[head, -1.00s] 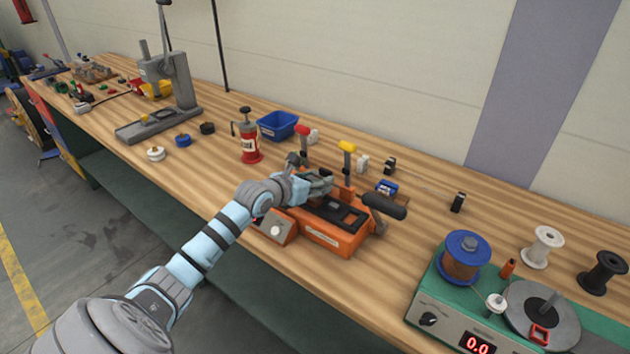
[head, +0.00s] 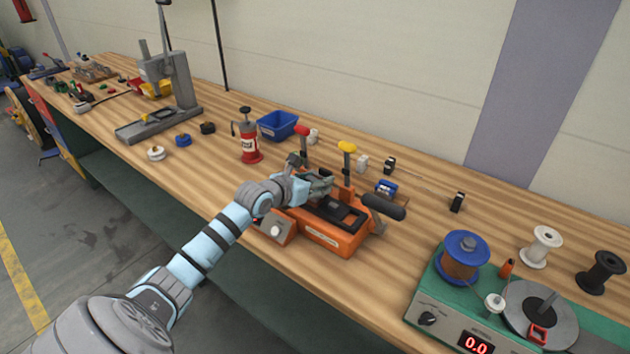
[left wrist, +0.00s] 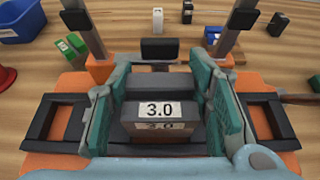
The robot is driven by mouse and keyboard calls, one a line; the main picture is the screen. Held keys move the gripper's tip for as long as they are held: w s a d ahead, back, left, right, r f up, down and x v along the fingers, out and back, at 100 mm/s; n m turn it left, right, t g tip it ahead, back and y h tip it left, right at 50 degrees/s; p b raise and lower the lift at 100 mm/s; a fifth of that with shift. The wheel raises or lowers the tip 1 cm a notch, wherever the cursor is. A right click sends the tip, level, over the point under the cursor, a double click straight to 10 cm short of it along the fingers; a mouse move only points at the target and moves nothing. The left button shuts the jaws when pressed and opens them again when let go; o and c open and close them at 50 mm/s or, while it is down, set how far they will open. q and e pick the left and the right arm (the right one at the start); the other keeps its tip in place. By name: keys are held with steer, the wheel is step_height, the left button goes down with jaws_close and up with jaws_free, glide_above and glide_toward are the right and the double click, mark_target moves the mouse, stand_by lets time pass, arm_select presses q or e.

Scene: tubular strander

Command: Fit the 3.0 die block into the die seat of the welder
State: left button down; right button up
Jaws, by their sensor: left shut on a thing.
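The orange welder (head: 328,232) stands on the bench, with a red-handled and a yellow-handled lever behind its black top. My left gripper (head: 322,183) is over the middle of the welder. In the left wrist view its teal fingers (left wrist: 161,105) are shut on the dark 3.0 die block (left wrist: 158,109), which has a white label. The welder's dark frames (left wrist: 252,118) show on both sides of the fingers. The die seat is hidden under the block and gripper, so I cannot tell whether the block touches it. My right gripper is not in view.
A green spooling unit (head: 440,290) stands at the right.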

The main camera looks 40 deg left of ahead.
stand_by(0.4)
arm_select(q)
steer(key=shift+f+b, duration=0.7)
steer(key=shift+f, duration=0.4)
steer(key=c, duration=0.7)
jaws_free()
steer(key=shift+c, duration=0.2)
steer(key=shift+s, duration=0.1)
steer(key=v, duration=0.7)
steer(key=shift+s+r, duration=0.1)
steer(key=shift+s, duration=0.2)
steer(key=shift+w, duration=0.1)
